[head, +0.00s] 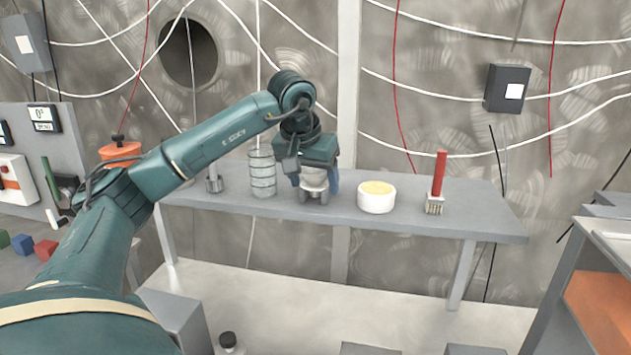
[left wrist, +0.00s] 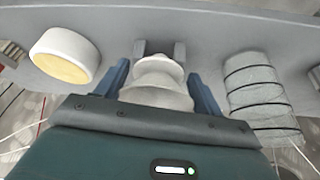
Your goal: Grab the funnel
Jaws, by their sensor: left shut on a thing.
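The funnel (head: 314,178) is a pale, stepped, round piece, on a small grey stand (head: 313,197) on the grey bench. My left gripper (head: 315,185) comes down over it from above, with a blue finger on each side. It is shut on the funnel. In the left wrist view the funnel (left wrist: 157,84) sits between the two blue fingers, and two grey posts of the stand (left wrist: 160,48) show beyond it. The gripper body hides the funnel's top in the head view. My right gripper is in neither view.
On the bench (head: 480,215), a ribbed clear cylinder (head: 262,175) stands left of the funnel. A white bowl with yellow contents (head: 377,197) and a red-handled brush (head: 438,185) stand to the right. A small metal object (head: 214,182) is further left.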

